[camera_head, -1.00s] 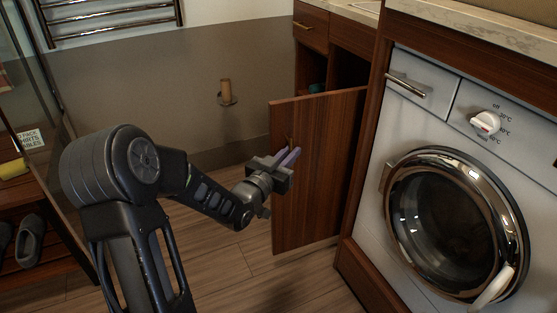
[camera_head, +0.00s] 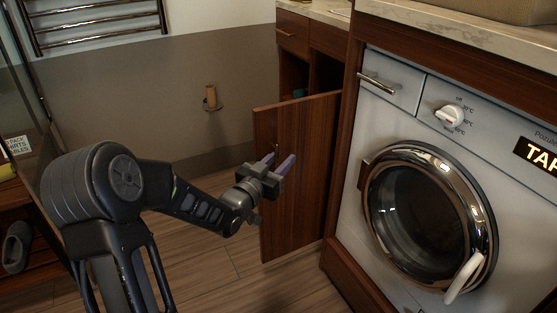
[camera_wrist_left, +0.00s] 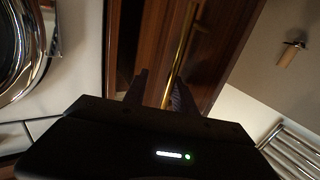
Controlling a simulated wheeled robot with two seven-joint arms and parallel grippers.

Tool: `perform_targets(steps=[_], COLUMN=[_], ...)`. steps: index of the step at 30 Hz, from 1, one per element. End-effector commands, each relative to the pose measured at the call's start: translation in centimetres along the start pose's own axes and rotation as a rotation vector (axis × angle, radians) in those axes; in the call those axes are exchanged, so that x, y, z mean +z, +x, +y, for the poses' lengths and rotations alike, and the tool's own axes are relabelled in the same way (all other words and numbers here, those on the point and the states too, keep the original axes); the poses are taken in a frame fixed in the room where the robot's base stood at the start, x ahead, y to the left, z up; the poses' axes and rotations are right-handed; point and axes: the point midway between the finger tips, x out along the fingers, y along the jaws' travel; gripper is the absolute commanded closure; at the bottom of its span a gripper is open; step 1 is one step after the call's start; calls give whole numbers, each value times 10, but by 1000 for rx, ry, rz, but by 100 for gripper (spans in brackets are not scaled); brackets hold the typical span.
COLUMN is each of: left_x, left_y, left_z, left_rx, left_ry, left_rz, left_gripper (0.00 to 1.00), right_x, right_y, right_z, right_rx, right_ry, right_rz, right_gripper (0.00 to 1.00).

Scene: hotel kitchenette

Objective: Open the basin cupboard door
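The brown wooden basin cupboard door (camera_head: 305,170) stands swung well out from the cupboard, left of the washing machine in the head view. A brass bar handle (camera_head: 277,142) shows in part on its left side. My left gripper (camera_head: 277,163) is in front of the door near this handle, with its two purple-grey fingers apart. In the left wrist view, the brass handle (camera_wrist_left: 181,50) runs down between the two finger tips (camera_wrist_left: 159,92), with visible space on the left. Whether a finger touches it I cannot tell. My right gripper is not in view.
The dark cupboard opening (camera_head: 325,75) shows behind the door. The washing machine (camera_head: 420,190) stands close on the right. A toilet-roll holder (camera_head: 211,98) is on the back wall. A wooden rack with slippers (camera_head: 17,247) is at left. The floor before the door is clear.

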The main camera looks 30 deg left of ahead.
Motion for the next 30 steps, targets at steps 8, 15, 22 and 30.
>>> perform_targets(steps=[8,15,22,30], left_x=[0,-2,-1,1], left_y=[-3,-31,-67,-78], left_z=[-3,-2,-1,0], left_rx=[-7,-7,-4,-1], left_ry=[1,-1,0,0], left_rz=[-2,-4,-2,-1], left_gripper=[68,68,68,68], right_x=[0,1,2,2], right_y=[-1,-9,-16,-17], right_z=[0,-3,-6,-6], right_rx=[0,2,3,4], right_ry=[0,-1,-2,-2], right_rz=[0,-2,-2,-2], right_gripper=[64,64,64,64])
